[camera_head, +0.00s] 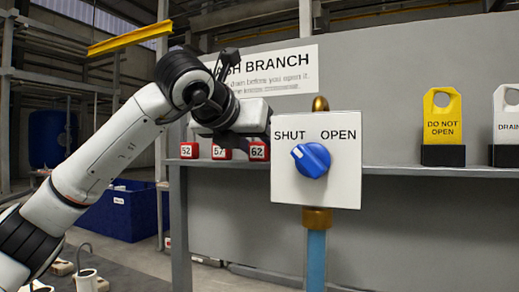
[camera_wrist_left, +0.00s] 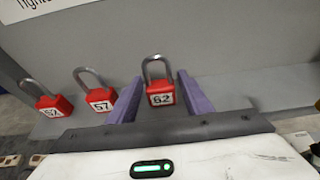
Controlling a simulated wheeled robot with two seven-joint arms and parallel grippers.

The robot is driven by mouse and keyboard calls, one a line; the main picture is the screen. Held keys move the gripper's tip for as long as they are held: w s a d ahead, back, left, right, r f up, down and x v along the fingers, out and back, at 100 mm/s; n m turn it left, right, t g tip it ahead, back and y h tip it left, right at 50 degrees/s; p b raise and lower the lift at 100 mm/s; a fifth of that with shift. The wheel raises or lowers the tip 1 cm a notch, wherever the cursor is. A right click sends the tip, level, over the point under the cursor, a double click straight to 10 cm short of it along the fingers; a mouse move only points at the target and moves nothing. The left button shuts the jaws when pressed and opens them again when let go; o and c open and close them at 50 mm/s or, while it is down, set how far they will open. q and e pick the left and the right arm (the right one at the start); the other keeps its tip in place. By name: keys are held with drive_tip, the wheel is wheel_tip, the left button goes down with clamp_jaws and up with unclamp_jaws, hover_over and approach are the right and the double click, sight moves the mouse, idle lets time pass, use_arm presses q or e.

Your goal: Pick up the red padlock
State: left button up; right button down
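Three red padlocks with white number labels stand in a row on a grey shelf: padlock 52 (camera_head: 189,150), padlock 57 (camera_head: 221,152) and padlock 62 (camera_head: 259,151). The left wrist view also shows padlock 52 (camera_wrist_left: 53,105), padlock 57 (camera_wrist_left: 102,98) and padlock 62 (camera_wrist_left: 161,97), each with its grey shackle upward. My left gripper (camera_wrist_left: 160,84) is open, its two purple fingers on either side of padlock 62 with gaps visible beside it. In the head view its fingertips are hidden. My right gripper is not in view.
A white SHUT/OPEN panel with a blue knob (camera_head: 311,160) stands just right of padlock 62, on a blue pipe (camera_head: 316,258). A yellow DO NOT OPEN tag (camera_head: 442,115) and a white tag (camera_head: 507,115) stand farther right. A sign (camera_head: 290,70) is on the wall behind.

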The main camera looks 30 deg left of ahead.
use_arm(q)
drive_tip(key=c, duration=0.8)
drive_tip(key=shift+r, duration=0.1)
